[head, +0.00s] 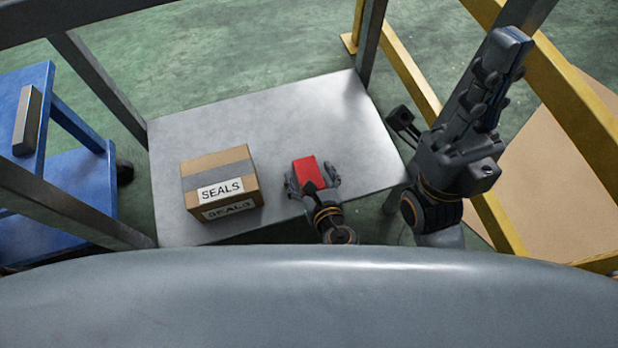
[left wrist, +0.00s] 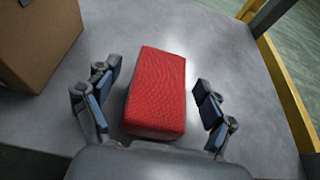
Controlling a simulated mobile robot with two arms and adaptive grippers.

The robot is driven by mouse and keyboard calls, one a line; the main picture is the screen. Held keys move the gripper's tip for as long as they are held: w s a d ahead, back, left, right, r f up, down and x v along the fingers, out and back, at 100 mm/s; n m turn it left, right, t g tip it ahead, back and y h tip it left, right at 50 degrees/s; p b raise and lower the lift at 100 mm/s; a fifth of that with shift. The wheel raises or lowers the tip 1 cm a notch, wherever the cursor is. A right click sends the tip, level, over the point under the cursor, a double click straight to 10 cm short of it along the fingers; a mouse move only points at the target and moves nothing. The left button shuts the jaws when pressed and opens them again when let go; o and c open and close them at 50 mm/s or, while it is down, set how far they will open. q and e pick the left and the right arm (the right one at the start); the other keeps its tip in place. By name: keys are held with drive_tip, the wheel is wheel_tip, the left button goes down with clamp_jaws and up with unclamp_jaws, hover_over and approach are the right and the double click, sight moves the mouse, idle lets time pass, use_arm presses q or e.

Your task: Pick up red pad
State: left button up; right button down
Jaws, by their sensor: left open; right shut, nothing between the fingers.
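The red pad (head: 309,171) is a small textured red block lying on a grey metal shelf (head: 270,125). My left gripper (head: 312,181) is open, with one finger on each side of the pad. In the left wrist view, the pad (left wrist: 157,90) lies between the fingers of the left gripper (left wrist: 155,88). My right gripper (head: 503,62) is shut and empty, raised at the right, away from the pad.
A cardboard box labelled SEALS (head: 220,180) stands left of the pad on the shelf; its side also shows in the left wrist view (left wrist: 38,40). Grey posts frame the shelf. A blue cart (head: 55,190) is at left, yellow rails (head: 405,75) at right. The shelf behind the pad is clear.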

use_arm(q)
drive_tip(key=shift+w+a+f, duration=0.15)
drive_tip(key=shift+w+f, duration=0.1)
drive_tip(key=shift+w, duration=0.35)
drive_tip(key=shift+c, duration=0.4)
drive_tip(key=c, duration=1.2)
drive_tip(key=shift+o, duration=0.2)
drive_tip(key=shift+r, duration=0.1)
